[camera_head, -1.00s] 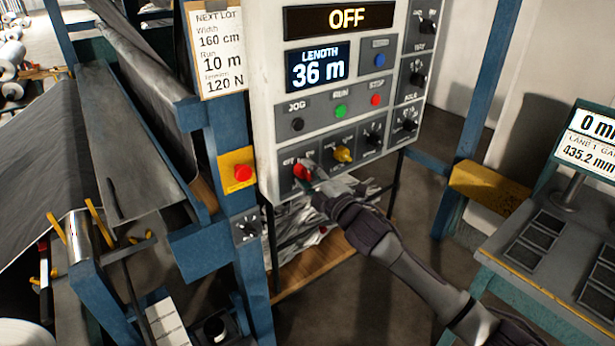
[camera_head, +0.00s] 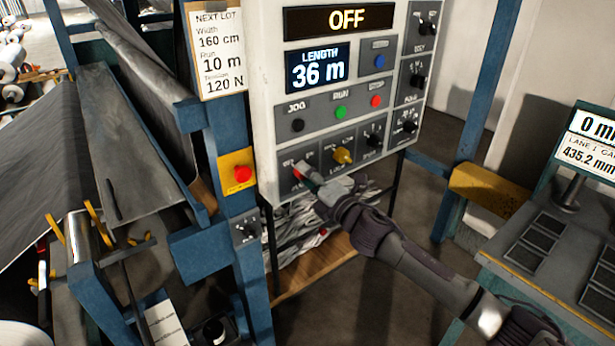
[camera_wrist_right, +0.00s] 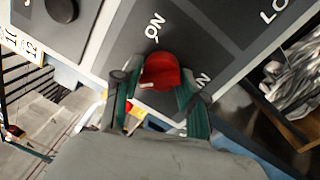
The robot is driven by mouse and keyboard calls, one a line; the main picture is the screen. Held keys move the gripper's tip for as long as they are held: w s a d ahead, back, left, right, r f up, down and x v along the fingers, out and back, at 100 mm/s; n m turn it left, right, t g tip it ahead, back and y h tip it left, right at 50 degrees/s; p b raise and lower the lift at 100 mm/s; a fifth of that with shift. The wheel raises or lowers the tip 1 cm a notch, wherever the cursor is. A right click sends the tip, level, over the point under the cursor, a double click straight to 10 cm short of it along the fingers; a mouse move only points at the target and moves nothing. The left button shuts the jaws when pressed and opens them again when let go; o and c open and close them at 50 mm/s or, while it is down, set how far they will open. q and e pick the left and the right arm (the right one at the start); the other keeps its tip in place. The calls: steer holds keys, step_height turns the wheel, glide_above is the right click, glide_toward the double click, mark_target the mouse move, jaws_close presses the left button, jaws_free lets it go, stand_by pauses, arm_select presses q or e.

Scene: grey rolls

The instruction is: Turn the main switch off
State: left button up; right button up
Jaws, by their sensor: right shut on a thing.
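The main switch is a red rotary knob (camera_head: 297,172) at the lower left of the grey control panel (camera_head: 262,100). It also shows as a red knob (camera_wrist_right: 160,70) in the right wrist view, with "ON" lettering above it and partly covered lettering to its right. My right gripper (camera_head: 307,179) is at the panel, shut on the red knob, and hides part of it in the head view. In the wrist view its green-padded fingers (camera_wrist_right: 157,98) lie on both sides of the knob. My left gripper is not in view.
Black, green and red buttons are above. A red push button (camera_head: 243,173) on a yellow plate is at left on a blue post. A grey console (camera_head: 540,250) stands at right.

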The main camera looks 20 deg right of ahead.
steer(key=shift+f, duration=0.25)
steer(key=o, duration=0.9)
steer(key=shift+o, duration=1)
steer(key=shift+r, duration=0.1)
steer(key=shift+s, duration=0.1)
steer(key=v, duration=1.1)
steer(key=shift+s+d, duration=0.25)
steer(key=shift+s, duration=0.05)
